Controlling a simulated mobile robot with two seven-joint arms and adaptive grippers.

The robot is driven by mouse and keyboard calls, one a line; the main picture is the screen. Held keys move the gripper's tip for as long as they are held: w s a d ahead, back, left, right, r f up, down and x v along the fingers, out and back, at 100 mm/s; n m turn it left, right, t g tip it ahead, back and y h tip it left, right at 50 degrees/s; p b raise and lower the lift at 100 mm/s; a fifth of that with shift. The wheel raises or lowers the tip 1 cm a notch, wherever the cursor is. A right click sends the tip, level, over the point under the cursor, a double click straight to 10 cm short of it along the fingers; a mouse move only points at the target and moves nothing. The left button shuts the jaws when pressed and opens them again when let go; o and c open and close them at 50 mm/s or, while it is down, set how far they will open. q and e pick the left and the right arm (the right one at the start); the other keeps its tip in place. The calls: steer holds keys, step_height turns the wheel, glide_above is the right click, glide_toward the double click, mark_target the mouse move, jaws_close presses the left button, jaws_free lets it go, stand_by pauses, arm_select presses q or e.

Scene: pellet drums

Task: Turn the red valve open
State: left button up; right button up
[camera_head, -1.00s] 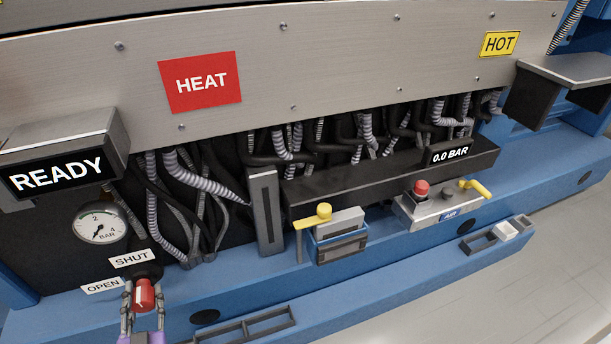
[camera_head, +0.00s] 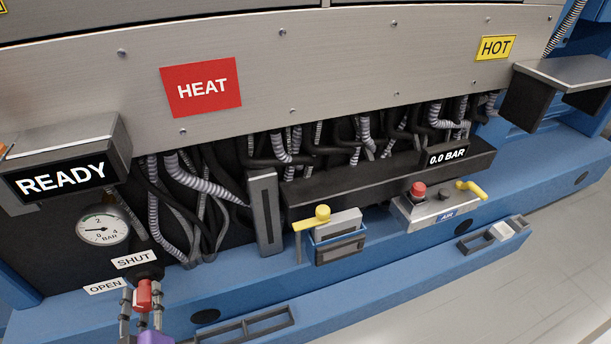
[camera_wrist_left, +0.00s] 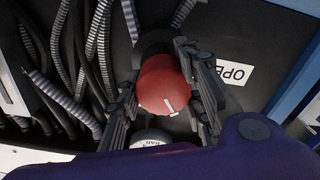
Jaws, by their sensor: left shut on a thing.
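The red valve (camera_head: 144,292) is a round knob low at the left in the head view, just below the SHUT label (camera_head: 134,260) and right of the OPEN label (camera_head: 105,287). My left gripper (camera_head: 142,299) is shut on the knob, one finger on each side. In the left wrist view the red knob (camera_wrist_left: 160,84) sits between the dark fingers, with a white mark on its face. The OPEN label (camera_wrist_left: 232,71) shows beside the right finger there. My right gripper is not in view.
A pressure gauge (camera_head: 102,226) and a READY display (camera_head: 62,178) are above the valve. Ribbed hoses (camera_head: 188,200) hang close behind. A yellow-handled block (camera_head: 335,238) and an AIR box (camera_head: 430,208) stand farther right on the blue ledge.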

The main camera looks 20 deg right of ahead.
arm_select(q)
steer(key=n, duration=0.5)
steer(key=shift+d+r+n, duration=0.15)
steer(key=shift+d+n, duration=0.1)
steer(key=shift+n, duration=0.05)
steer(key=n+b, duration=0.1)
steer(key=n, duration=0.2)
steer(key=shift+n, duration=0.4)
steer(key=shift+a+r+n, duration=0.1)
steer(key=shift+r+n, duration=0.05)
steer(key=shift+n, duration=0.55)
steer(key=shift+w, duration=0.1)
